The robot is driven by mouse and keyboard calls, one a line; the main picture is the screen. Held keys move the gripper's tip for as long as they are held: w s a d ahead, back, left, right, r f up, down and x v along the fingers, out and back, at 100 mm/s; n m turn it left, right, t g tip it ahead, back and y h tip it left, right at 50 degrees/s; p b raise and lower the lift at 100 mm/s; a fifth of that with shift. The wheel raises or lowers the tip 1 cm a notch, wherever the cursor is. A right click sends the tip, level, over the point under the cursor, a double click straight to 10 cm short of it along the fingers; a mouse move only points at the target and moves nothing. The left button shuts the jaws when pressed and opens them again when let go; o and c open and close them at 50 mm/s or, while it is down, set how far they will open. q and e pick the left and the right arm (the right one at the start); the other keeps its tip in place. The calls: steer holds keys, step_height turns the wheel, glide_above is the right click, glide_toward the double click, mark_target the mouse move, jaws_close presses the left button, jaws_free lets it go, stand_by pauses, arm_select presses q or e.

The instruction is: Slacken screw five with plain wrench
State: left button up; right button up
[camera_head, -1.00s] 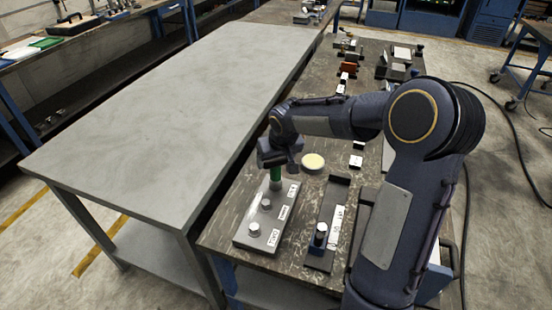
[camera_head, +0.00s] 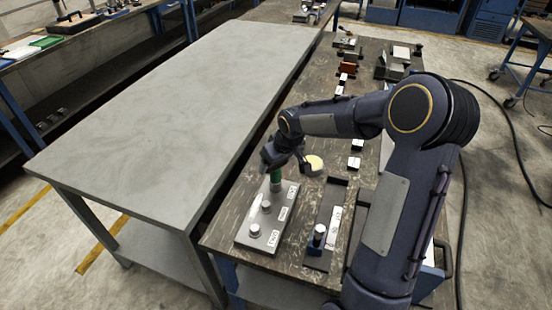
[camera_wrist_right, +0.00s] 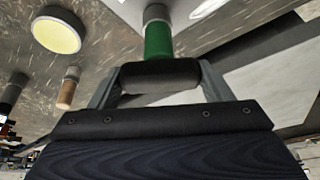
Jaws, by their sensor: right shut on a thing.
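My right gripper (camera_head: 276,168) is shut on a green-handled wrench (camera_head: 276,177), which stands roughly upright over the far end of a grey screw plate (camera_head: 250,240). In the right wrist view, the green handle (camera_wrist_right: 158,42) runs from between the fingers to a grey metal end at the plate. The gripper hides the top of the handle, and the screw under the tool is not visible. Two pale screw heads, one in the middle (camera_head: 266,206) and one near (camera_head: 254,230), stand free on the plate. The labels are too small to read. My left gripper is out of view.
A dark tray (camera_head: 317,262) with a blue-based silver piece (camera_head: 318,236) lies right of the plate. A pale round disc (camera_head: 313,164) sits behind. Small blocks and fixtures line the dark bench farther back. The grey table (camera_head: 160,120) at left is bare.

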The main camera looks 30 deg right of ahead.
steer(key=shift+n+p, duration=0.3)
steer(key=shift+r, duration=0.1)
steer(key=shift+n+p, duration=0.4)
steer(key=shift+p, duration=0.05)
steer(key=shift+n+y+p, duration=0.6)
steer(key=shift+n+p, duration=0.4)
steer(key=shift+n, duration=0.1)
steer(key=shift+n+y+p, duration=0.3)
steer(key=shift+n+p, duration=0.05)
steer(key=shift+n, duration=0.25)
